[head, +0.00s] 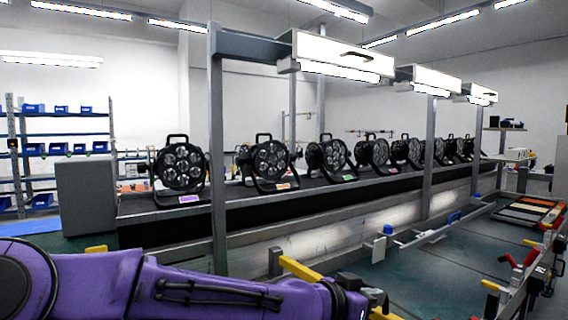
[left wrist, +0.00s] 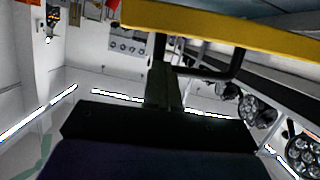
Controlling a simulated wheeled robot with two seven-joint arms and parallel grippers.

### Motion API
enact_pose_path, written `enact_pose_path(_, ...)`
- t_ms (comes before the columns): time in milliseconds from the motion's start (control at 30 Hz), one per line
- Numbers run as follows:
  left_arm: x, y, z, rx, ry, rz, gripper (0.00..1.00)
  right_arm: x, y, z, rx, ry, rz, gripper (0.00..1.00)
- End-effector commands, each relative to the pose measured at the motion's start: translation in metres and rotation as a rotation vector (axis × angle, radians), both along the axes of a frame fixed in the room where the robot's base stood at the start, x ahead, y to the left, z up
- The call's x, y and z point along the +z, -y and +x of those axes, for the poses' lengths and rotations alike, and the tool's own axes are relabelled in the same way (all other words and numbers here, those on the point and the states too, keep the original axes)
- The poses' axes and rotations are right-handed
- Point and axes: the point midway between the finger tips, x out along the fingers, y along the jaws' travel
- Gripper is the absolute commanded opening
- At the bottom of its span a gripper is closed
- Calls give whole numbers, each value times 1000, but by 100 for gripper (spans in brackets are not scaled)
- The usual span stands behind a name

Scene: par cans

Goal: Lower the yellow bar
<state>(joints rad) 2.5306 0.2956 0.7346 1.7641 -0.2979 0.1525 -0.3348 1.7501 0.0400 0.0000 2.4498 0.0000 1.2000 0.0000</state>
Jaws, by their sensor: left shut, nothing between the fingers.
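The yellow bar (head: 300,268) shows in the head view behind my purple left arm, running down and to the right, partly hidden by my wrist. In the left wrist view the yellow bar (left wrist: 225,28) crosses the top of the picture, close beyond the fingers. My left gripper (head: 378,302) is shut and empty, close to the bar. In the left wrist view the dark fingers (left wrist: 163,75) reach up to the bar's edge; I cannot tell whether they touch it. My right gripper is in neither view.
A row of black par cans (head: 268,162) stands on a long conveyor (head: 300,196) behind the bar. A grey post (head: 217,150) rises close beyond my arm. Rails and yellow parts (head: 495,286) stand at the right.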

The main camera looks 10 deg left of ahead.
Motion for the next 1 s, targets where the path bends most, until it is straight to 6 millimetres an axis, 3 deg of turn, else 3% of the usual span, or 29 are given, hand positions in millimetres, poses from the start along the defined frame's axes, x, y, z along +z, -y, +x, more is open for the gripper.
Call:
enact_pose_path(33,-14,1,1,2,14,15,0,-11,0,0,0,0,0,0)
enact_pose_path(100,-23,4,2,0,33,34,0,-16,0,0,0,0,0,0)
enact_pose_path(300,-37,6,4,2,63,62,0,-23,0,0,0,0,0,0)
enact_pose_path(1000,-38,6,5,4,71,68,0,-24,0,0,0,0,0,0)
